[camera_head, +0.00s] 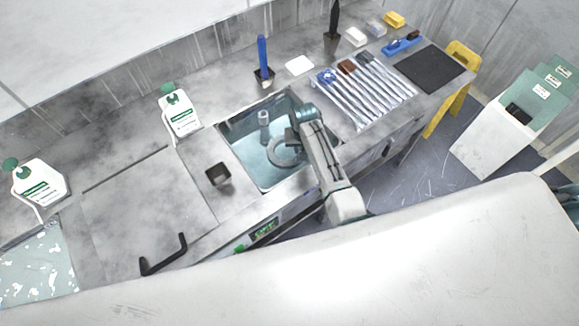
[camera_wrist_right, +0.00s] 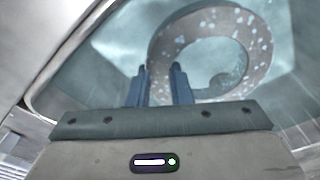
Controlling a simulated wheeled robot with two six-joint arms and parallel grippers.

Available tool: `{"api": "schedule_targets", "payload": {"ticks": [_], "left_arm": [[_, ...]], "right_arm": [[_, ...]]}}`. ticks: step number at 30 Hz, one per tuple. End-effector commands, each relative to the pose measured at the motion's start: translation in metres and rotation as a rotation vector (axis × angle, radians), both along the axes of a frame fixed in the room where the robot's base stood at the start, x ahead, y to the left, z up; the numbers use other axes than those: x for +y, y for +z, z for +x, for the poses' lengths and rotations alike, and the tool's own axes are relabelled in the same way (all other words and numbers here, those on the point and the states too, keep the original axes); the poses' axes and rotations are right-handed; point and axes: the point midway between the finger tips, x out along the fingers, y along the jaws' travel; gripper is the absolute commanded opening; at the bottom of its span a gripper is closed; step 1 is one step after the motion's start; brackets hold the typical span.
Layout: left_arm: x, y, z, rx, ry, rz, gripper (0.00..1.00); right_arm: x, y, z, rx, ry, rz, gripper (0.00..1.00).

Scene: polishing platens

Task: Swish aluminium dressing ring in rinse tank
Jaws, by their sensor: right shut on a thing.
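The aluminium dressing ring (camera_head: 284,153) is a grey ring over or in the rinse tank (camera_head: 240,158), a sink filled with pale blue-green water. In the right wrist view the ring (camera_wrist_right: 171,37) shows light speckles on its face. My right gripper (camera_wrist_right: 160,75) is shut on the near left part of the ring's rim. In the head view my right gripper (camera_head: 297,134) is over the tank and partly hidden by its own wrist. I cannot tell how deep the ring sits in the water. My left gripper is not in view.
A grey standpipe (camera_head: 264,118) rises inside the tank. A dark square cup (camera_head: 218,174) stands left of the tank and a white bottle (camera_head: 180,112) behind it. The wide left counter is mostly clear.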

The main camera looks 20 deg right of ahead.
Motion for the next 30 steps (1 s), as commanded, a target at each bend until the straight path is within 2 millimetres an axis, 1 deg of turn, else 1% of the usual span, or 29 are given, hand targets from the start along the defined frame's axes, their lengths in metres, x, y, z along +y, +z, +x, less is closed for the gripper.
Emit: {"api": "schedule_targets", "payload": {"ticks": [1, 24, 30], "left_arm": [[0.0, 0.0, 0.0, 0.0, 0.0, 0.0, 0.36], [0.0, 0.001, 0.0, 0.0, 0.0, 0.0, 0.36], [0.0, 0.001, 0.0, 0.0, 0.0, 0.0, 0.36]], "right_arm": [[0.0, 0.006, 0.002, -0.005, 0.0, 0.001, 0.0], [0.0, 0.077, 0.002, -0.006, -0.001, 0.001, 0.0], [0.0, 0.092, 0.001, -0.004, 0.0, 0.001, 0.0]]}}
